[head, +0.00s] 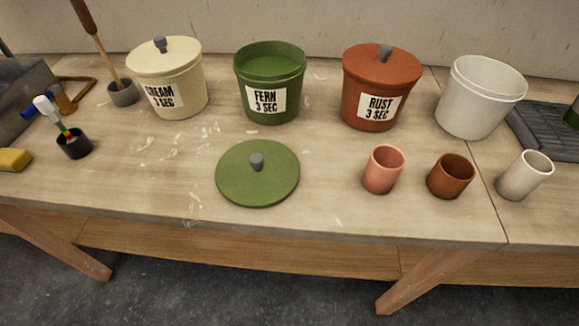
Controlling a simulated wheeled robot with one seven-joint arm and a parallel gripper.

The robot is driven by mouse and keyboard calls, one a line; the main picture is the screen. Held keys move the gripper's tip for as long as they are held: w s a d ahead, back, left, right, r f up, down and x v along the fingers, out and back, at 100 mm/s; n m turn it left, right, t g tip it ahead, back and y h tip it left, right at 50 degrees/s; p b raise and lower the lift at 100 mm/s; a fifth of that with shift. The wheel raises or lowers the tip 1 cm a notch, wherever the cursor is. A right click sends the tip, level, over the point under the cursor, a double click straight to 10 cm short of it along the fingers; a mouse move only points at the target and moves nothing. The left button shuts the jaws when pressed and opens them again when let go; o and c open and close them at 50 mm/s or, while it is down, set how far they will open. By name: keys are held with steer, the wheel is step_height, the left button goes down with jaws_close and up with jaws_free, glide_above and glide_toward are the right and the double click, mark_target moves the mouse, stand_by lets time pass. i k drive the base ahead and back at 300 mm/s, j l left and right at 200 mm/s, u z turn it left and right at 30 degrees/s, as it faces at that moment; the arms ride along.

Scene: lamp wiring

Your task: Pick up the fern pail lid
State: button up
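The fern pail lid (236,179) is a round green disc with a grey knob on top. It lies flat on the wooden bench, knob up, in front of the green fern pail. The fern pail (270,113) stands upright and uncovered, labelled "FERN 3 SEC", with green contents showing inside. My gripper is not in view.
A lidded cream pail (187,92) stands left of the fern pail, and a lidded rust pail (365,82) right of it. A white bucket (480,100) is farther right. Small cups, pink (383,171), brown (451,177) and white (524,177), stand right of the lid.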

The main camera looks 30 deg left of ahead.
mark_target(256, 172)
steer(key=i+u, duration=0.15)
steer(key=u, duration=1.35)
steer(key=i+l, duration=0.2)
steer(key=i+l+u, duration=0.1)
steer(key=l, duration=0.35)
steer(key=i+l, duration=0.25)
steer(key=i+l+u, duration=0.1)
steer(key=l, duration=0.3)
steer(key=i, duration=0.05)
